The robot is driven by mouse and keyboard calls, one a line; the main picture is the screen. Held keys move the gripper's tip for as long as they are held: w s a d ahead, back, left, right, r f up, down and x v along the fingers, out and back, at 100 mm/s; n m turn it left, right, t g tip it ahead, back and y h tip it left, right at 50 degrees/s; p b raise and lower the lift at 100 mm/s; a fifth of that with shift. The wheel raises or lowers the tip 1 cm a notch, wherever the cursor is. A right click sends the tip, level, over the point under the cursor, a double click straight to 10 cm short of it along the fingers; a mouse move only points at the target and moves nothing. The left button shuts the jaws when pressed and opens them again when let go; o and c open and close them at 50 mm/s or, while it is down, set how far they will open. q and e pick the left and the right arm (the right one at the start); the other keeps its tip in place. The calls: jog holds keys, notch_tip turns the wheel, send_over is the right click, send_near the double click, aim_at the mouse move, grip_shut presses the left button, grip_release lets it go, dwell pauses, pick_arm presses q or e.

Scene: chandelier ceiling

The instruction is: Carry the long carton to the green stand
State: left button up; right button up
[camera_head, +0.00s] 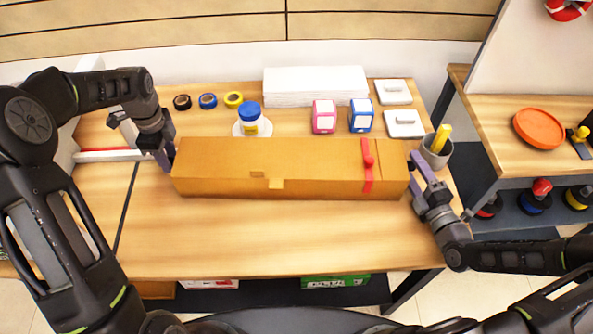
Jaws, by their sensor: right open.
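The long brown carton (300,167) lies lengthwise across the wooden table (260,245), with a red ribbon (368,168) near its right end. My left gripper (168,158) is at the carton's left end, its fingers partly hidden, so I cannot tell whether it is open or shut. My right gripper (411,172) is open at the carton's right end, its fingers close to the end face. Whether either gripper touches the carton is unclear. I see no green stand in this view.
Behind the carton are tape rolls (208,101), a blue-lidded jar (249,120), a paper stack (315,84) and small pink (324,117) and blue (361,116) boxes. A grey cup (436,152) stands just beyond my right gripper. The table's front is clear. Another table (500,150) stands right.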

pick_arm(q)
jog(key=shift+f, duration=0.4)
pick_arm(e)
jog(key=shift+w+a, duration=0.1)
jog(key=shift+w, duration=0.25)
pick_arm(q)
jog(key=shift+c, duration=0.3)
pick_arm(e)
jog(key=shift+c, duration=0.3)
pick_arm(q)
grip_shut()
pick_arm(e)
jog(key=c, duration=0.7)
grip_shut()
pick_arm(q)
jog(key=shift+r, duration=0.1)
